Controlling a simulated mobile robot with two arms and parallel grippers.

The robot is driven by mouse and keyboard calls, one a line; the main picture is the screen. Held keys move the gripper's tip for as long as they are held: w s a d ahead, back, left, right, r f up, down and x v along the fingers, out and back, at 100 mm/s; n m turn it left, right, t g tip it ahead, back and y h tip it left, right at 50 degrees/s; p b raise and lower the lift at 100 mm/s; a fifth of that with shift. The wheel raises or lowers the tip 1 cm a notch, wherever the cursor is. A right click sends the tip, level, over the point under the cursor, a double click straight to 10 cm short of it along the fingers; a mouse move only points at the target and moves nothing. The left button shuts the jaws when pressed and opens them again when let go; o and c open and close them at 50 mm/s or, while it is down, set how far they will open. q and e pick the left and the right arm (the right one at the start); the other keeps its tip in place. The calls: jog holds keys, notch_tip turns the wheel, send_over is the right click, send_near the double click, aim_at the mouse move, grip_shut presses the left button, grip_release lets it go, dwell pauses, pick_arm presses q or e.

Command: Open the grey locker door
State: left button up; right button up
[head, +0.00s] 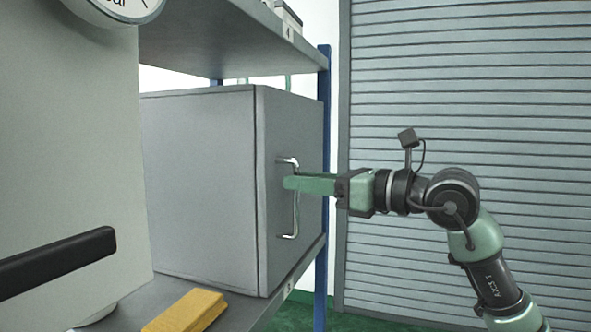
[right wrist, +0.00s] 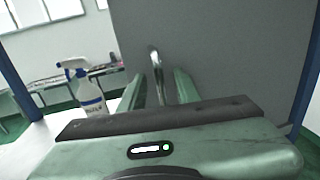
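The grey locker (head: 200,185) stands on a shelf, and its door (head: 270,230) faces right and looks closed. A silver bar handle (head: 295,215) is on the door. My right gripper (head: 290,183) reaches in from the right at the upper part of the handle. In the right wrist view the handle (right wrist: 156,70) stands between the two green fingers, with a gap visible on each side, so the gripper is open around it. The fingers hide part of the handle in the head view. My left gripper is not in view.
A yellow block (head: 187,311) lies on the lower shelf in front of the locker. An upper shelf (head: 230,45) is above it, and a blue post (head: 322,270) stands close behind the door. A spray bottle (right wrist: 88,95) stands left in the wrist view.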

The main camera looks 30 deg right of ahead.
jog(key=shift+p+x, duration=0.3)
jog(key=shift+x, duration=0.75)
jog(key=shift+c, duration=0.3)
grip_shut()
dwell(0.4)
